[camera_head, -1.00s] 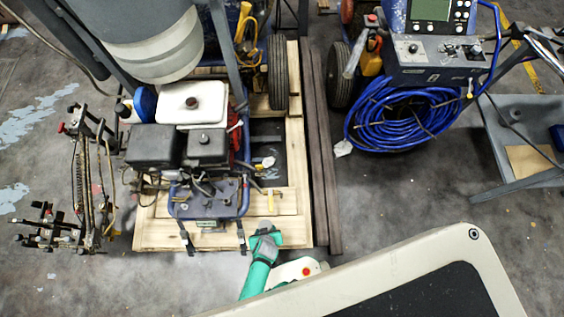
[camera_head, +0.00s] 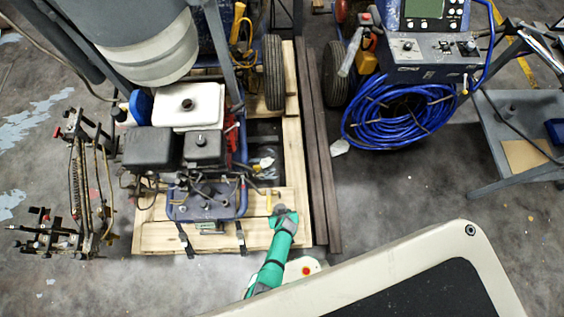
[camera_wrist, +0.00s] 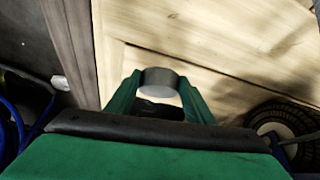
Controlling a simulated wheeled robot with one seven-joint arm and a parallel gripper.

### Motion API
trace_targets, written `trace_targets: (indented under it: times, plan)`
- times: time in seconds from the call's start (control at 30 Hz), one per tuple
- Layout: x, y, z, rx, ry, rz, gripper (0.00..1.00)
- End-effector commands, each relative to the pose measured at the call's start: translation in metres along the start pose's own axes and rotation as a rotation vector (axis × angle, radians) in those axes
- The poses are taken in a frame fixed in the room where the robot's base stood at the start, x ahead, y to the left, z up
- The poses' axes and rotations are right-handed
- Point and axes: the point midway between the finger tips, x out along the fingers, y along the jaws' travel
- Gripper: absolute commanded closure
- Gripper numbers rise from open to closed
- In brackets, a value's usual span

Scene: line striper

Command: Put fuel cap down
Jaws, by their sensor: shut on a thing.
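The fuel cap (camera_wrist: 161,82) is a short dark cylinder with a pale grey face. In the wrist view it sits between the two green fingers of my gripper (camera_wrist: 160,92), which is shut on it. Pale wooden boards (camera_wrist: 215,80) lie beyond the cap; I cannot tell how far below. In the head view my gripper (camera_head: 281,209) is over the front right part of the wooden pallet (camera_head: 262,235), right of the line striper's engine (camera_head: 203,190). The cap cannot be made out there.
A white tank (camera_head: 205,112) with a dark cap on top stands on the striper. Dark beams (camera_head: 322,160) run along the pallet's right side. A blue hose coil (camera_head: 395,125) and a grey metal stand (camera_head: 500,140) are further right. Bare floor lies between.

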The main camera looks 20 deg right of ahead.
Motion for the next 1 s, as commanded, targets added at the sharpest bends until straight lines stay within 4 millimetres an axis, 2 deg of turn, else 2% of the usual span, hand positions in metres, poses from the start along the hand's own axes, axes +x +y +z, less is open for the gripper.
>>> trace_targets:
  times: [0.3,0.8,0.83,0.9,1.0]
  plan:
    - [0.026,0.001,0.008,-0.002,0.001,-0.001,1.00]
    - [0.032,0.002,0.012,-0.002,-0.001,0.000,1.00]
    - [0.032,0.002,0.012,0.000,0.000,0.000,0.47]
    - [0.032,0.002,0.012,0.002,0.000,0.001,0.33]
    - [0.032,0.001,0.012,0.002,0.000,0.001,0.33]
